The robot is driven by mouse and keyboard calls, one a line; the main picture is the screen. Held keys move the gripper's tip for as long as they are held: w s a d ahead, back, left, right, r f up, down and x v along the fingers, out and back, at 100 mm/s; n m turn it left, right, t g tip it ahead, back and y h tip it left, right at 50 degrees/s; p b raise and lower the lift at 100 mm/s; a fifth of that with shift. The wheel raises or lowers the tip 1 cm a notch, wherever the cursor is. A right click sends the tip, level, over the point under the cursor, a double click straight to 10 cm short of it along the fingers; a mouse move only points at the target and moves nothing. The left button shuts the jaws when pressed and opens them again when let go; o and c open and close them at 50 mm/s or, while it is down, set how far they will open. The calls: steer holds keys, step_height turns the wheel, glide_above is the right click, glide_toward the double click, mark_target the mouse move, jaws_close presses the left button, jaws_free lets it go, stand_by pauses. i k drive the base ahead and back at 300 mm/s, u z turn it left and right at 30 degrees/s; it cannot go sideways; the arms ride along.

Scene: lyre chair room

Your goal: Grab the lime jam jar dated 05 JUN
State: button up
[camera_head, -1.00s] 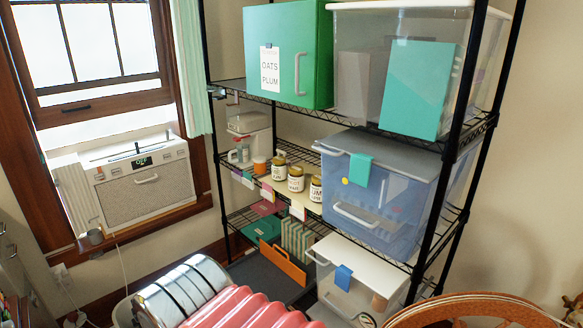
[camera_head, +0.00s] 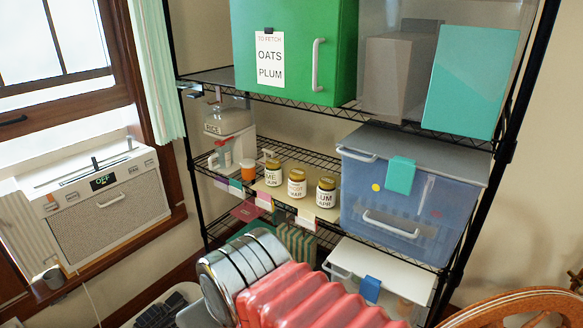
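Three jam jars with gold lids and white labels stand in a row on a cream mat (camera_head: 284,200) on the middle wire shelf. The left jar (camera_head: 272,175) shows part of a label that seems to read "ME" and "JUN", which fits lime; the day number is not legible. The middle jar (camera_head: 297,184) has a label that seems to read "MAR". The right jar (camera_head: 326,192) reads "UM" and "APR".
A blue-tinted bin (camera_head: 385,225) stands right of the jars. A white dispenser (camera_head: 232,140) and an orange-lidded container (camera_head: 248,170) stand left. A green box (camera_head: 295,30) sits above. A silver cylinder and pink ribbed shape fill the lower foreground. Black posts frame the rack.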

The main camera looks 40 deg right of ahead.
mark_target(273, 170)
steer(key=z, duration=0.4)
steer(key=i, duration=1.1)
steer(key=z, duration=0.2)
